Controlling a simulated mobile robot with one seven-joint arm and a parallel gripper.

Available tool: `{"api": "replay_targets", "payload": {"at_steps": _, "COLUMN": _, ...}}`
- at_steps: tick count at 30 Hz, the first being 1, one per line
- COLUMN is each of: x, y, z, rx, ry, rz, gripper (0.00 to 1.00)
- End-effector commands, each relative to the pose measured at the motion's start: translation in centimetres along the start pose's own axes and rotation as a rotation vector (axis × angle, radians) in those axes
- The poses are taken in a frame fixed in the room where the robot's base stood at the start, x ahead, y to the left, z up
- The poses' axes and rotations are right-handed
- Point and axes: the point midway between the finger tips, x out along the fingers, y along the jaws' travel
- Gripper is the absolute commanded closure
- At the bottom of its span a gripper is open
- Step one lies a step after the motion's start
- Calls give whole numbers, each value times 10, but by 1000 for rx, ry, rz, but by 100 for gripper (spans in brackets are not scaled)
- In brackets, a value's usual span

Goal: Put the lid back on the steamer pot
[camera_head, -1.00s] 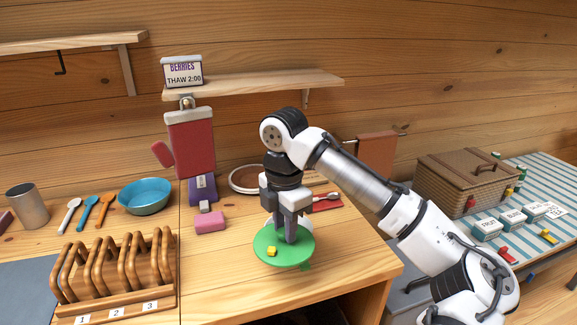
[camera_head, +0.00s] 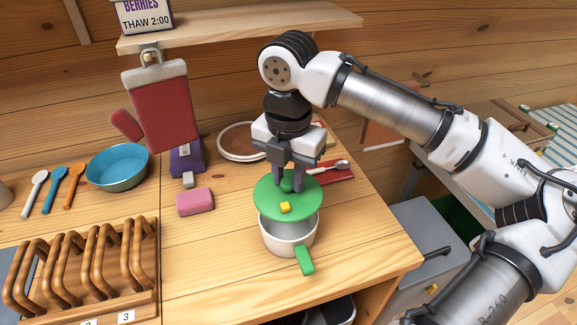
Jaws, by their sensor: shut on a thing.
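My gripper (camera_head: 290,184) points down and is shut on the knob of the round green lid (camera_head: 265,202). The lid is above the pot, shifted toward the back, and a gap shows the pot's inner wall at the front. The lid hides the pot's far rim.
A wooden rack (camera_head: 85,270) stands front left, with a pink block (camera_head: 195,202) behind it. A blue bowl (camera_head: 118,168) and a red mat (camera_head: 330,172) with a spoon are farther back. A red mitt (camera_head: 160,105) hangs under the shelf (camera_head: 240,25).

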Motion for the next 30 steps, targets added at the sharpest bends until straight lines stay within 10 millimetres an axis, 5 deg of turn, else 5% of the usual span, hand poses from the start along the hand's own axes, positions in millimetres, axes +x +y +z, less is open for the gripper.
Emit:
{"api": "replay_targets", "payload": {"at_steps": 18, "x": 51, "y": 1, "z": 0, "rx": 1, "ry": 2, "rz": 2, "gripper": 96}}
{"api": "replay_targets", "payload": {"at_steps": 30, "x": 61, "y": 0, "z": 0, "rx": 2, "ry": 0, "rz": -1, "gripper": 96}}
